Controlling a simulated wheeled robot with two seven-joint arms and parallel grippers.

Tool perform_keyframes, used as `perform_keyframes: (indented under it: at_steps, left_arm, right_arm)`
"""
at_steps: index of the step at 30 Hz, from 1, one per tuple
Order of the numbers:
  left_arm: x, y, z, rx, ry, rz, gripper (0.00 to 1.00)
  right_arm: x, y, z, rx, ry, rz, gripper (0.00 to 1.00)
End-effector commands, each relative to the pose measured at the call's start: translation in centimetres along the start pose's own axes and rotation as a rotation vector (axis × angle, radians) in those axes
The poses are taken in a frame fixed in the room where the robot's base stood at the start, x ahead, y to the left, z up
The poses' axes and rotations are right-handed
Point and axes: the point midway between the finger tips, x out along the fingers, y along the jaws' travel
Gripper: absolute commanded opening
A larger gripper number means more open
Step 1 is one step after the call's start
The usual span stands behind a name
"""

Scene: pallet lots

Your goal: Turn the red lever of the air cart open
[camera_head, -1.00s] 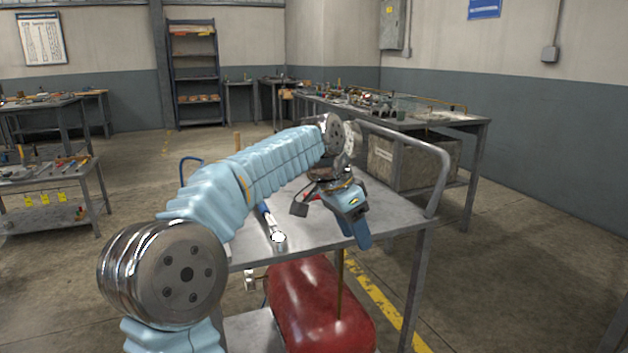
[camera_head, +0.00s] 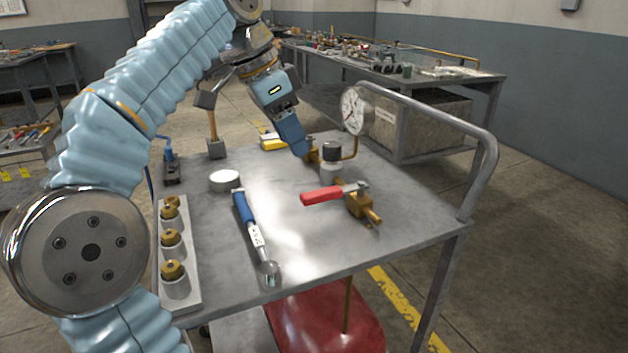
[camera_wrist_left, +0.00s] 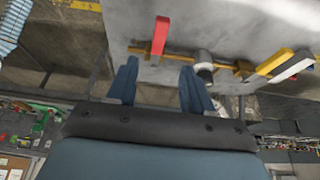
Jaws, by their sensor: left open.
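The red lever (camera_head: 323,196) sits on a brass valve (camera_head: 362,205) on the right half of the cart top (camera_head: 310,250). It points left, across the brass pipe line. It also shows in the left wrist view (camera_wrist_left: 160,36), beyond the fingers. My left gripper (camera_head: 300,150) is above the back of the cart, farther back than the lever and apart from it. In the left wrist view its two fingers (camera_wrist_left: 158,78) are spread with nothing between them. A dial gauge (camera_head: 352,110) and a black-capped regulator (camera_head: 332,151) stand behind the lever. My right gripper is out of view.
A blue-handled wrench (camera_head: 250,222) and a white round piece (camera_head: 225,180) lie left of the lever. A rack of brass fittings (camera_head: 173,265) lines the left edge. The cart's handrail (camera_head: 440,125) rises at right. A red tank (camera_head: 325,320) lies below.

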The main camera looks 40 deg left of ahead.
Motion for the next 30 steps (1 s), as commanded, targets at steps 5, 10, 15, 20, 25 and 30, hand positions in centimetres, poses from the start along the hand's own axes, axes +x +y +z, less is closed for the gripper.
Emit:
perform_keyframes:
  at_steps: [5,10,15,20,25,30]
  left_arm:
    - [4.5,0.1,0.2,-0.001,-0.003,0.003,0.51]
    - [8.2,0.0,0.1,-0.001,-0.003,0.002,0.51]
    - [10.7,0.0,0.1,-0.001,-0.001,0.001,0.51]
    - [11.7,0.0,0.0,-0.001,0.000,0.000,0.51]
    - [11.9,0.0,0.0,-0.001,0.000,0.000,0.51]
    - [11.9,0.0,0.0,-0.001,0.000,0.000,0.42]
  right_arm:
    - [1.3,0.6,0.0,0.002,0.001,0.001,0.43]
    - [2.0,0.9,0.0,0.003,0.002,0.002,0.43]
    - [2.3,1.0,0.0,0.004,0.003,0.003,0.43]
    - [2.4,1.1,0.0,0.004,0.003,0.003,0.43]
    - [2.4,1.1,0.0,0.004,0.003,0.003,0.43]
    - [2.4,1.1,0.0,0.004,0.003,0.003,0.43]
